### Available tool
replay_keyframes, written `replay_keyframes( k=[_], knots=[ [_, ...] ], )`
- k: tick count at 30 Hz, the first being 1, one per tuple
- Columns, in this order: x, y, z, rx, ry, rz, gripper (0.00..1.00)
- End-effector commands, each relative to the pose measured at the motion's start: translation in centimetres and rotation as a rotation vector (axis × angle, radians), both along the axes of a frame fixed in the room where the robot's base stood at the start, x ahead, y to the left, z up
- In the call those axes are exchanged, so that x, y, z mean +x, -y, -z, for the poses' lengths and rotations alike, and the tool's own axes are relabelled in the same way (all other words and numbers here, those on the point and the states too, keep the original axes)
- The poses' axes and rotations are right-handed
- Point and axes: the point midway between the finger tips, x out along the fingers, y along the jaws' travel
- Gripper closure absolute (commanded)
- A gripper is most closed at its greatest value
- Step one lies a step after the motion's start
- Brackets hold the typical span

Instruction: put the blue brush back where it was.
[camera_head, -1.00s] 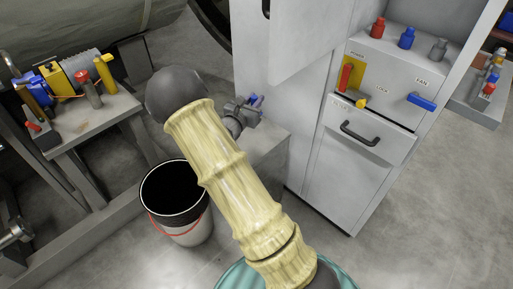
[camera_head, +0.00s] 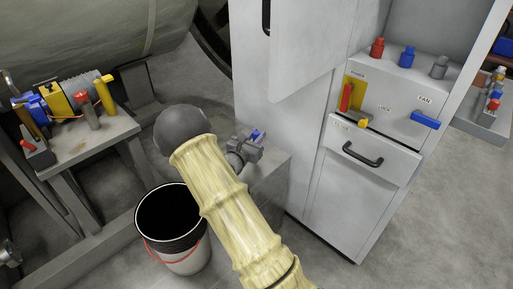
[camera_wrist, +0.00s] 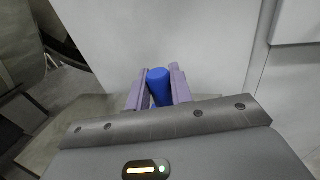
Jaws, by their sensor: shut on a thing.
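The blue brush (camera_wrist: 159,86) shows in the wrist view as a rounded blue end between the two purple fingers of my gripper (camera_wrist: 158,92). My gripper is shut on it. In the head view my gripper (camera_head: 252,147) is in front of the tall grey cabinet, over a low grey surface (camera_head: 268,177). Only a small blue bit of the brush (camera_head: 258,135) shows there. Most of the brush is hidden by the fingers and wrist, and I cannot tell whether it touches the surface below.
A bucket (camera_head: 190,262) with a dark inside stands left of my arm. A small bench (camera_head: 85,148) at the left bears several tools. The grey cabinet (camera_head: 300,140) has a panel with a blue handle (camera_head: 425,120) at right. Bare floor lies at lower right.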

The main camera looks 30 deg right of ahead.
Motion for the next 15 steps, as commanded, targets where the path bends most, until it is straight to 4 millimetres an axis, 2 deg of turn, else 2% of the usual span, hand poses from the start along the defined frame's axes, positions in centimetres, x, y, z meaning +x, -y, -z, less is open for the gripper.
replay_keyframes(
  k=[8,15],
  knots=[
    [0.0,0.0,0.2,-0.001,0.001,0.0,1.0],
    [0.0,0.1,3.4,-0.001,0.0,0.001,1.0]
  ],
)
